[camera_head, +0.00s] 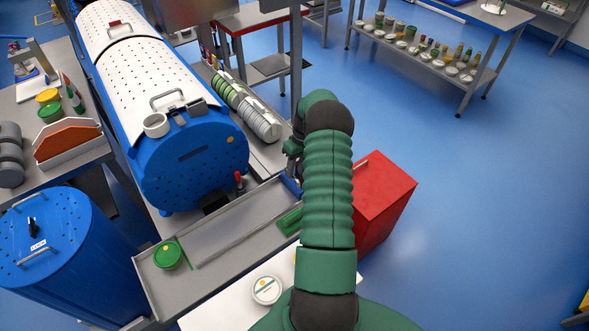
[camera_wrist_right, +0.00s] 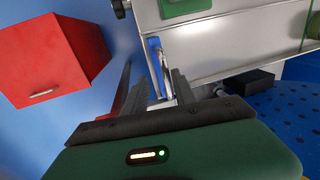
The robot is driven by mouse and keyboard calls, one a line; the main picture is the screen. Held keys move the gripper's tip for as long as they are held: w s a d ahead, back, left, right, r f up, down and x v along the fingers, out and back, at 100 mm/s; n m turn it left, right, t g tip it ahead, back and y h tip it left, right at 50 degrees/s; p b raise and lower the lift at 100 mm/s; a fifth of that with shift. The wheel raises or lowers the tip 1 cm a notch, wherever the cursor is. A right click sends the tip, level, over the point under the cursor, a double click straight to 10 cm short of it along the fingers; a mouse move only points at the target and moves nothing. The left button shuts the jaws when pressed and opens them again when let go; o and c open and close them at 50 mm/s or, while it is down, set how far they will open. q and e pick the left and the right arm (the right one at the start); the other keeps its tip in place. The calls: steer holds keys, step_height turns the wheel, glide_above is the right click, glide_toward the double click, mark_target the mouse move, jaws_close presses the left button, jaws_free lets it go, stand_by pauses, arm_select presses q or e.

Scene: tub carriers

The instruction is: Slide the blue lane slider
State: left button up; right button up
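The blue lane slider (camera_head: 291,186) is a small blue piece at the far right end of the grey metal tray (camera_head: 225,222). My right arm partly covers it in the head view. In the right wrist view the blue slider (camera_wrist_right: 155,48) shows just beyond the fingertips, with a pale metallic bar beside it. My right gripper (camera_wrist_right: 161,82) has its fingers apart, with the bar in the gap, nearer the right finger. I cannot tell whether they touch. In the head view the right gripper (camera_head: 292,150) is mostly hidden. My left gripper is not in view.
A green-lidded tub (camera_head: 168,254) sits at the tray's left end; a green piece (camera_head: 289,220) lies at its right. A blue perforated drum (camera_head: 190,165) stands behind. A red cabinet (camera_head: 384,195) stands right of my arm. Open floor lies farther right.

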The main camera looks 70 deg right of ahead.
steer(key=b+v, duration=0.1)
steer(key=v, duration=1.5)
steer(key=shift+r+b, duration=0.3)
steer(key=shift+r, duration=0.05)
steer(key=shift+w, duration=0.2)
